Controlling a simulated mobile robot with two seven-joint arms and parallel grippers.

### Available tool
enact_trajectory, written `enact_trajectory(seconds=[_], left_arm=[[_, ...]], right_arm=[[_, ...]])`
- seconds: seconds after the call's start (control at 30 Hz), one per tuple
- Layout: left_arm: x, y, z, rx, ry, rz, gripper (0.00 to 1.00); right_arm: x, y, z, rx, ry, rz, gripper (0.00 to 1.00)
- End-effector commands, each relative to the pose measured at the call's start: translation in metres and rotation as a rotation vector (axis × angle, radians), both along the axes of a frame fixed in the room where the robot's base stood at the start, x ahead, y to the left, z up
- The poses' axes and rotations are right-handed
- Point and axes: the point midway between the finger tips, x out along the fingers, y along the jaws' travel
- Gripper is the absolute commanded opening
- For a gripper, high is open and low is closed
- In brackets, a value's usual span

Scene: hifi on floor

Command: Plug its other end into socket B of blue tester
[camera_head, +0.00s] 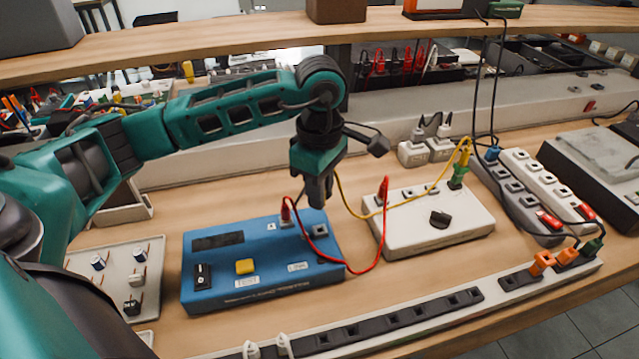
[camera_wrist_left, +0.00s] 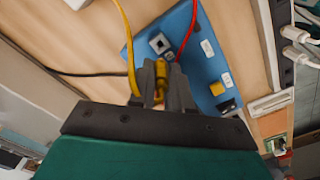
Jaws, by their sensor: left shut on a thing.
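The blue tester (camera_head: 225,265) lies on the bench with a red plug (camera_head: 287,213) in one socket at its back edge. An empty-looking socket (camera_head: 318,232) is to the right of it; a socket also shows in the left wrist view (camera_wrist_left: 159,44). My left gripper (camera_head: 319,196) is above the tester's back right part, pointing down. It is shut on a yellow plug (camera_wrist_left: 161,73), mostly hidden by the fingers in the head view. Socket letters are not readable.
The red cable (camera_head: 360,270) loops from the tester to the white box, close to my gripper. A long power strip (camera_head: 400,323) lies along the front. Grey and white strips (camera_head: 545,185) stand at right. A shelf (camera_head: 220,45) crosses behind my arm.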

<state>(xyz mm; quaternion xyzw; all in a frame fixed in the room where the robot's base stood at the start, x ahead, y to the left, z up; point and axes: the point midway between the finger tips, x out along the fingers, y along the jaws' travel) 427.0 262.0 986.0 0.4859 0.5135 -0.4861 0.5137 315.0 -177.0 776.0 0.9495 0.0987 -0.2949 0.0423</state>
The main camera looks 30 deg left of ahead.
Motion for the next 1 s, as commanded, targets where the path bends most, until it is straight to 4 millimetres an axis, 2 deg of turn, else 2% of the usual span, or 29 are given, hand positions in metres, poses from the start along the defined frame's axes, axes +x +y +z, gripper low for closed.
enact_trajectory(seconds=[0.27, 0.7, 1.0], left_arm=[[0.000, 0.001, -0.010, 0.001, 0.001, 0.027, 0.00], [0.000, 0.001, -0.045, 0.000, 0.001, 0.025, 0.00], [0.000, 0.001, -0.048, 0.000, 0.000, 0.024, 0.00]], right_arm=[[0.000, 0.000, -0.005, 0.000, 0.000, 0.000, 0.48], [0.000, 0.000, -0.026, 0.000, 0.000, 0.000, 0.48], [0.000, 0.000, -0.027, 0.000, 0.001, 0.001, 0.48]])
